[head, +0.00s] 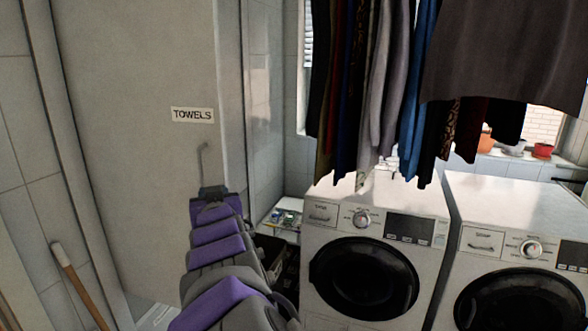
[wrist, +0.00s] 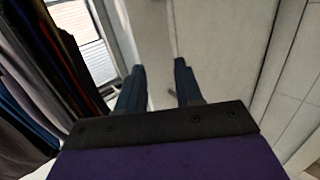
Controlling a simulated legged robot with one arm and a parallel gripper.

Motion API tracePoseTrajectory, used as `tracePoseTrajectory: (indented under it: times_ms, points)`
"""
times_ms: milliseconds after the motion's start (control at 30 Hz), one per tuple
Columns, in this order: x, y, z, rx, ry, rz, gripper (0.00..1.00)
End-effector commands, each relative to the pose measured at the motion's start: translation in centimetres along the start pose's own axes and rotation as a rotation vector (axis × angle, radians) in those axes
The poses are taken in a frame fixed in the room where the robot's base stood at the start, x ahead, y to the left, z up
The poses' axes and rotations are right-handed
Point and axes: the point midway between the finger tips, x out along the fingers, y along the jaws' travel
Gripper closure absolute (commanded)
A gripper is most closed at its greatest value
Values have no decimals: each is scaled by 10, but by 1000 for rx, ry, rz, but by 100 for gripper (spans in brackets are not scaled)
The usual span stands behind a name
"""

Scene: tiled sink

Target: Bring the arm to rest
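My arm, purple and grey, stretches forward from the bottom middle of the head view. My gripper (head: 212,190) is at its far end, in front of the pale door labelled TOWELS (head: 145,190). In the wrist view my gripper (wrist: 159,68) has its two dark blue fingers apart, with nothing held between them. A thin grey door handle (head: 203,158) shows just above the gripper in the head view. A small part of the handle (wrist: 172,93) shows between the fingers in the wrist view. I cannot tell whether the gripper touches it.
Two white washing machines (head: 330,215) (head: 480,215) stand at the right. Clothes (head: 385,80) hang above them. A small shelf with items (head: 285,218) is right of my arm. A wooden-handled stick (head: 80,285) leans at lower left. A window (wrist: 85,35) shows in the wrist view.

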Motion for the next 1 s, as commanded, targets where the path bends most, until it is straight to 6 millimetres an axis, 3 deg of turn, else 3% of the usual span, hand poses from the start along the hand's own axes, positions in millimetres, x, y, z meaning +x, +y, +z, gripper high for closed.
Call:
tracePoseTrajectory:
  times_ms: [267,500,733,867,1000]
  points:
    - [-47,110,51,19,-274,189,64]
    - [-124,183,110,75,-561,318,64]
    - [-222,222,170,157,-851,386,64]
    - [-283,227,200,209,-1018,398,64]
    - [-348,220,228,259,-1195,392,64]
